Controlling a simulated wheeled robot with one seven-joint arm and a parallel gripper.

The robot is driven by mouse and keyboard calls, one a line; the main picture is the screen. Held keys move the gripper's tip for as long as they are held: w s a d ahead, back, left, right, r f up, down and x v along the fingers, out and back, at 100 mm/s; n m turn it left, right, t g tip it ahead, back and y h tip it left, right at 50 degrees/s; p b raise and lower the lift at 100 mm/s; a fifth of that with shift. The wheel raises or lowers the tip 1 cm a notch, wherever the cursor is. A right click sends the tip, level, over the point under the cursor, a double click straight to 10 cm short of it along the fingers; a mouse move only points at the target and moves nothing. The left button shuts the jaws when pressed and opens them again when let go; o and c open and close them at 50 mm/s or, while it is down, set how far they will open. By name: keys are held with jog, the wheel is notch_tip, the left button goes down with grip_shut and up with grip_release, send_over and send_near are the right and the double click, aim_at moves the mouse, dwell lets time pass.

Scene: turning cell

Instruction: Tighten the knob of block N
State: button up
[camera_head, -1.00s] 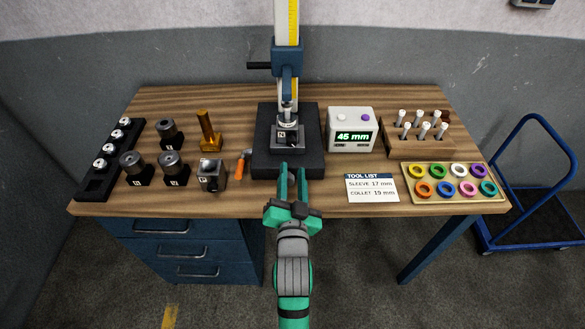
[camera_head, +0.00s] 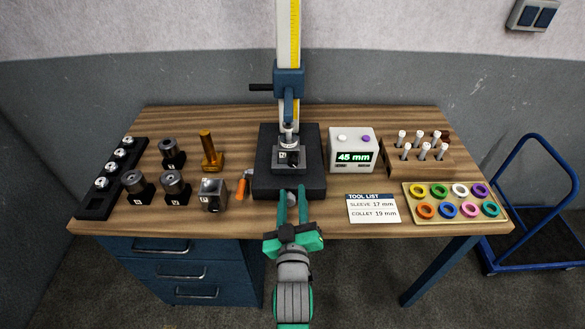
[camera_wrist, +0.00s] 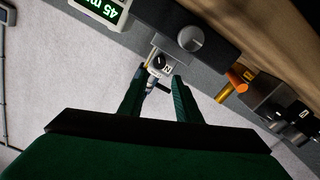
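A small grey block (camera_head: 289,157) sits on the black base of the gauge stand (camera_head: 272,182), under its plunger. Its letter label is small; it may be N. A dark round knob shows on its front face. My gripper (camera_head: 292,190) is in front of the stand's base. Its two green fingers are apart, with nothing held between them. A grey round knob (camera_wrist: 190,38) is on the front of the base.
Left are several dark cylindrical holders (camera_head: 172,188), a steel cube (camera_head: 213,195), a brass post (camera_head: 210,152) and an orange-handled tool (camera_head: 241,188). Right are a 45 mm display (camera_head: 352,152), a tool list card (camera_head: 372,208), a pin rack (camera_head: 415,158) and a ring tray (camera_head: 455,201).

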aim_at(293, 165)
jog(key=w, duration=1.1)
jog(key=shift+d, duration=0.1)
grip_shut()
